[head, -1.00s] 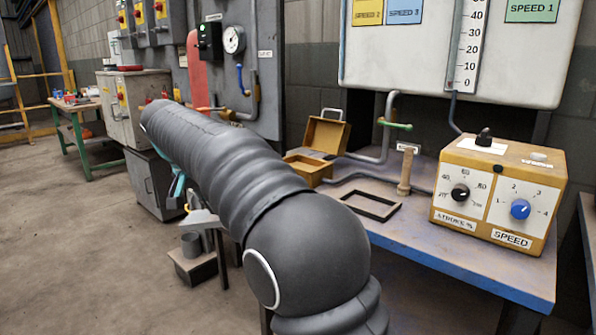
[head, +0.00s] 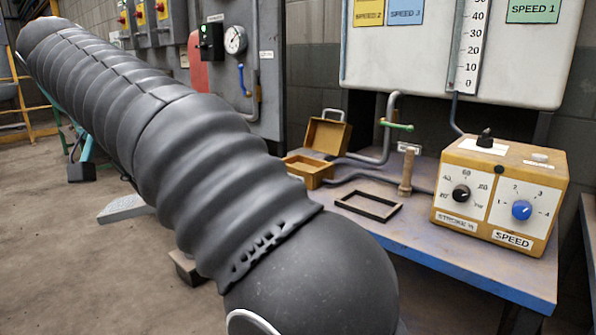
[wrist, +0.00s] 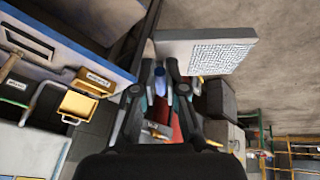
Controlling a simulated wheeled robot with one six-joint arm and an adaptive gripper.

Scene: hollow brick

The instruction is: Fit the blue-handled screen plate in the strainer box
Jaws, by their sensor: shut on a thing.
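In the wrist view, my gripper (wrist: 160,76) is shut on the blue handle (wrist: 160,86) of the screen plate (wrist: 218,52). The plate is pale grey with a fine mesh pattern and sticks out beyond the fingertips, clear of the table. In the head view, part of the plate (head: 127,207) shows below my arm; my arm hides most of the gripper. An open yellow-brown box with a raised lid, which looks like the strainer box (head: 309,172), stands at the table's back left. It also seems to show in the wrist view (wrist: 80,106), left of my gripper.
A flat dark frame (head: 368,205) lies on the blue-edged table (head: 445,262). A short post (head: 406,172), grey pipes with a green handle (head: 396,125) and a yellow control box (head: 500,195) stand to the right. Open floor lies left of the table.

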